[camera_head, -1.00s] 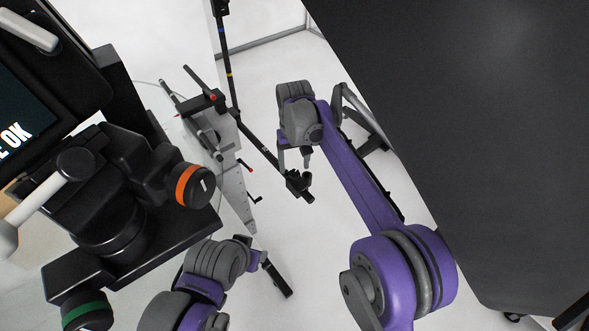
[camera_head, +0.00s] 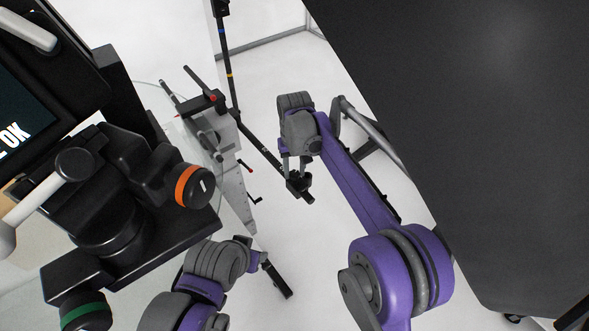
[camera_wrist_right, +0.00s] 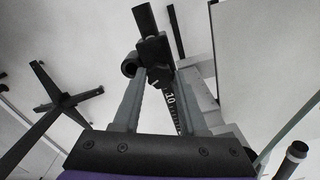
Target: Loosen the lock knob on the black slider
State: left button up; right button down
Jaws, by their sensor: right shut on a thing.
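The black slider (camera_head: 302,190) sits at the lower end of a slanting black rail (camera_head: 262,150) in the head view. In the right wrist view the slider (camera_wrist_right: 155,50) shows as a dark block with round parts, just past my fingertips. My right gripper (camera_head: 299,177) reaches down onto the slider from above. In the right wrist view its two grey fingers (camera_wrist_right: 161,74) close in on a dark part of the slider, which looks like the lock knob. The exact contact is hard to make out.
A black mount with an orange-ringed knob (camera_head: 194,187) and a green-ringed knob (camera_head: 86,312) stands at the left, near a screen (camera_head: 22,112). A large dark panel (camera_head: 470,120) fills the right.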

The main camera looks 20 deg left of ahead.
aim_at(294, 173)
jog(key=shift+n, duration=0.4)
jog(key=n, duration=0.5)
jog(key=shift+n, duration=0.4)
jog(key=n, duration=0.5)
jog(key=shift+n, duration=0.3)
jog(key=shift+c, duration=2.3)
grip_release()
notch_tip(294, 173, up, 11)
jog(key=shift+p, duration=0.35)
